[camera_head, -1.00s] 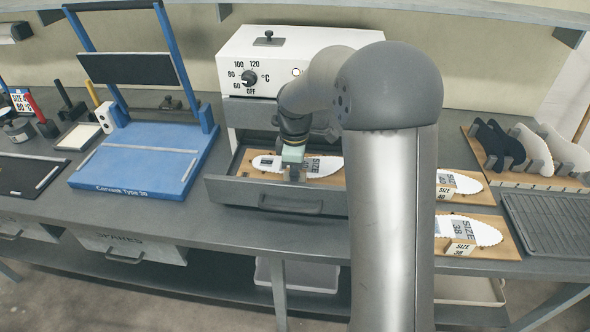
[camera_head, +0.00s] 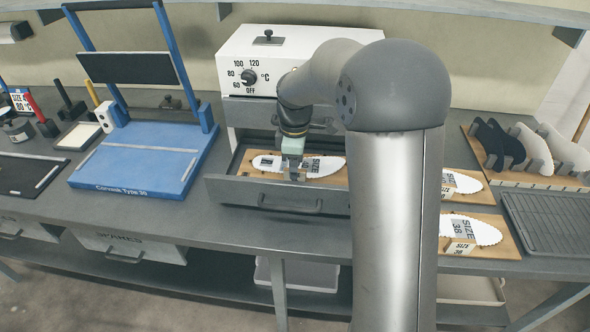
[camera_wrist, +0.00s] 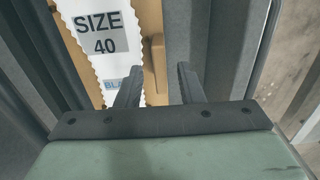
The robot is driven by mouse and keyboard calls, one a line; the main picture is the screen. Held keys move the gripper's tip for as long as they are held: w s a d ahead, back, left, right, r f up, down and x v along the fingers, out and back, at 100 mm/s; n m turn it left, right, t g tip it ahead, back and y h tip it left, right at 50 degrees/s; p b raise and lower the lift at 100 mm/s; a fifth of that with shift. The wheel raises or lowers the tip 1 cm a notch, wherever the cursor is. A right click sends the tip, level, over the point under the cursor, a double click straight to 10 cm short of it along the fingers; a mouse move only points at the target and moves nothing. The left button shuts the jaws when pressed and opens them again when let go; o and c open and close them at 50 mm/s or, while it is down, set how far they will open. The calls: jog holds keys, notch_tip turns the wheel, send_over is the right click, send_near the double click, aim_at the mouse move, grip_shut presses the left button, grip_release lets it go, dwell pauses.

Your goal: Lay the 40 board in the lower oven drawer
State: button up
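The 40 board, a tan board with a white scalloped insole shape marked SIZE 40 (camera_wrist: 95,40), lies in the open lower oven drawer (camera_head: 225,190). In the head view the board (camera_head: 325,166) appears flat inside the drawer walls. My gripper (camera_head: 292,176) is over the drawer, in front of the board's middle. In the wrist view my gripper (camera_wrist: 160,82) has its two fingers apart with nothing between them. A small wooden block (camera_wrist: 157,55) on the board's edge shows just beyond the fingertips. My arm hides the drawer's right end.
The white oven (camera_head: 285,45) has a dial and a closed upper drawer (camera_head: 250,112). At right are a SIZE 38 board (camera_head: 490,232), another board (camera_head: 465,182) partly behind my arm, a black grooved tray (camera_head: 550,222) and a rack of insoles. A blue press (camera_head: 150,150) stands left.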

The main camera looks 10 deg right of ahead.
notch_tip(320, 180, up, 10)
jog(key=s+f+m, duration=0.2)
jog(key=s+m, duration=0.2)
jog(key=s, duration=0.5)
jog(key=s+f+m, duration=0.3)
jog(key=s+m, duration=0.2)
jog(key=s, duration=0.5)
jog(key=s+f+m, duration=0.3)
jog(key=s+m, duration=0.1)
jog(key=s, duration=0.5)
jog(key=shift+s+a+f+m, duration=0.15)
jog(key=shift+a+f+m, duration=0.15)
jog(key=shift+a, duration=0.15)
